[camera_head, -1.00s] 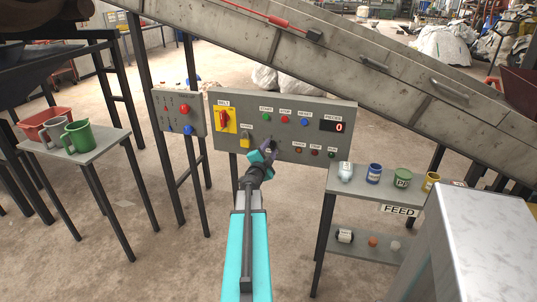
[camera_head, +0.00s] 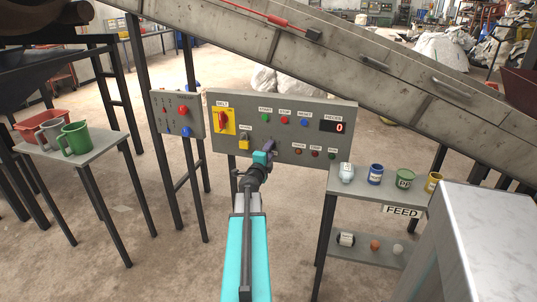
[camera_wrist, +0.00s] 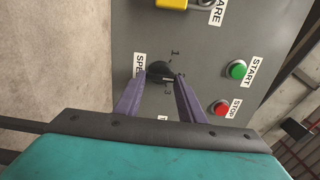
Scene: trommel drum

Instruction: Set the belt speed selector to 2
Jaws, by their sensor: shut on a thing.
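The belt speed selector (camera_wrist: 158,70) is a small black knob on the grey control panel (camera_head: 228,165). In the wrist view it sits between the tips of my gripper's two purple fingers (camera_wrist: 159,78), which are shut on it. A partly covered speed label is beside it, and a 1 and another small mark are printed around it. I cannot read for certain where the knob points. In the head view my gripper (camera_head: 268,148) is at the panel's lower middle and hides the knob.
The panel also has a red belt switch on a yellow plate (camera_head: 223,121), a yellow padlock (camera_head: 244,143), a green start button (camera_wrist: 236,70), a red stop button (camera_wrist: 220,108) and a display (camera_head: 335,127) reading 0. A feed shelf (camera_head: 345,187) stands right.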

